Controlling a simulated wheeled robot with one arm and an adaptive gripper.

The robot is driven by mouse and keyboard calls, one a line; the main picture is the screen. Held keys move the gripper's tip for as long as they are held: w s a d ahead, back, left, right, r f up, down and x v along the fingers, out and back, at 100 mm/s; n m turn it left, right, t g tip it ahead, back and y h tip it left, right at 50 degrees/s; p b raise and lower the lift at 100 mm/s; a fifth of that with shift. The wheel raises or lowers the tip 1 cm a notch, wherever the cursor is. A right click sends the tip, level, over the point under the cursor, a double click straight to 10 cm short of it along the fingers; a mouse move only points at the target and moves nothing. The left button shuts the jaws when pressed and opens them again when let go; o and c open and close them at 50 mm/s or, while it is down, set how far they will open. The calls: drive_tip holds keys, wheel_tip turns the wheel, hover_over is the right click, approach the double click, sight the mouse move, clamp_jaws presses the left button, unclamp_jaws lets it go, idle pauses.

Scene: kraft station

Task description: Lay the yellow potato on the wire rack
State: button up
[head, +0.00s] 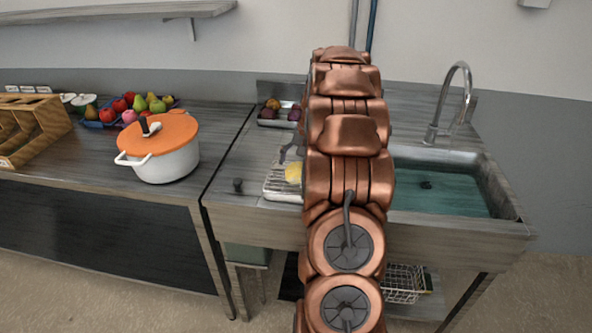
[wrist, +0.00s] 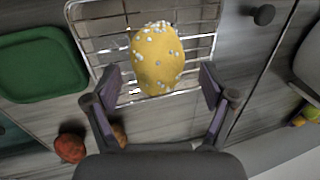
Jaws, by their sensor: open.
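The yellow potato (wrist: 157,60), dotted with pale spots, lies on the wire rack (wrist: 88,14) in the wrist view. In the head view the potato (head: 293,173) shows as a yellow patch on the rack (head: 278,187), partly covered by my arm. My gripper (wrist: 160,88) is open, with one finger on each side of the potato's near end in the wrist view. I see gaps between both fingers and the potato. In the head view only a small part of my gripper (head: 289,149) shows beside the arm.
A tray (head: 272,122) with several vegetables stands behind the rack. A green tray (wrist: 40,62) lies beside the rack in the wrist view. A dark knob (head: 238,185) is left of the rack. The sink (head: 440,199) is right, an orange-lidded pot (head: 165,165) left.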

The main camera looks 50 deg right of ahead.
drive_tip(key=b+v, duration=0.2)
drive_tip(key=v, duration=0.8)
drive_tip(key=shift+a, duration=0.1)
drive_tip(key=s+a+n+g, duration=0.1)
drive_tip(key=s+a+n, duration=0.25)
drive_tip(key=a, duration=1.05)
drive_tip(key=s+a+n+g, duration=0.15)
drive_tip(key=s+a, duration=0.25)
drive_tip(key=a, duration=1)
drive_tip(key=s+a+f+n+g+h, duration=0.1)
drive_tip(key=s+a+f+n, duration=0.2)
drive_tip(key=s, duration=0.6)
drive_tip(key=s+a+f+n, duration=0.3)
drive_tip(key=s+a+f, duration=0.1)
drive_tip(key=s+a, duration=0.4)
drive_tip(key=s, duration=0.2)
drive_tip(key=shift+s+a+f+g+h, duration=0.2)
drive_tip(key=shift+s+f+g+h, duration=0.05)
drive_tip(key=shift+g+h, duration=0.15)
